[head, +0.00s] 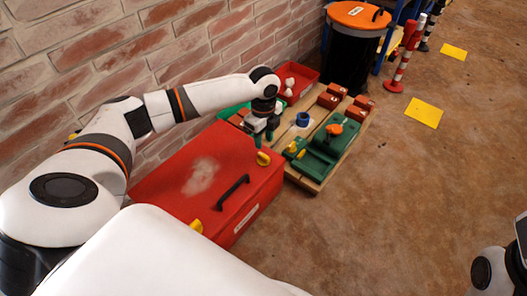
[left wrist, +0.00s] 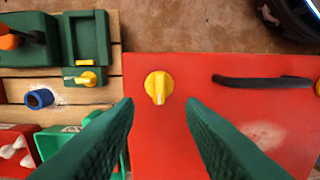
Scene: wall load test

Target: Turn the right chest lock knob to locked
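The red chest (head: 165,180) has a black handle (head: 232,192) and two yellow knobs. The right knob (head: 263,158) is at the chest's far end in the head view; the other knob (head: 196,226) is at the near end. In the left wrist view the right knob (left wrist: 158,82) shows whole, its pale pointer towards the bottom of the picture. My left gripper (head: 263,139) is open and empty, just by the right knob. In the left wrist view its fingertips (left wrist: 158,104) are on either side below the knob, apparently not touching it. My right gripper is out of view.
A wooden pallet (head: 314,186) beyond the chest bears a green box (head: 322,148), a blue ring (head: 303,119) and red blocks (head: 329,99). A red bin (head: 304,76) and an orange-lidded barrel (head: 352,55) stand farther back.

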